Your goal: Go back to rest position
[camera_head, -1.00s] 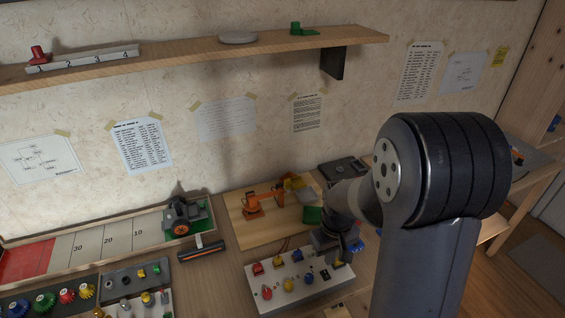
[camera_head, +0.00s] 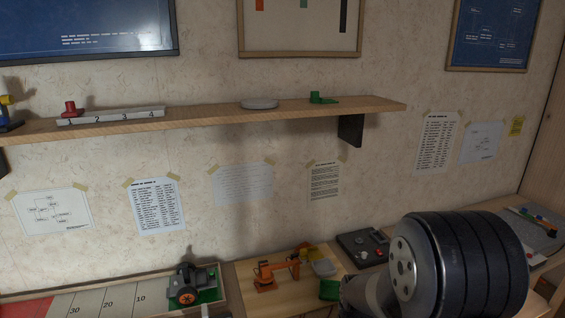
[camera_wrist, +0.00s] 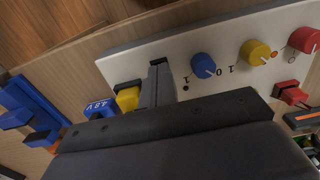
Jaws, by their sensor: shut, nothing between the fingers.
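In the wrist view, my gripper (camera_wrist: 160,80) is shut and empty. Its narrow grey fingers are over the edge of a white control panel (camera_wrist: 134,59), beside a yellow part (camera_wrist: 128,98). I cannot tell whether they touch the panel. A blue knob (camera_wrist: 204,65), a yellow knob (camera_wrist: 255,53) and red controls are to the right. In the head view, my arm shows only as a big dark joint at the lower right, and my gripper is below the frame.
A blue block marked 48V (camera_wrist: 100,108) and a blue part (camera_wrist: 28,108) lie left of my gripper. In the head view, the orange model arm (camera_head: 265,275) stands on a wooden board, and a shelf (camera_head: 210,118) crosses the wall.

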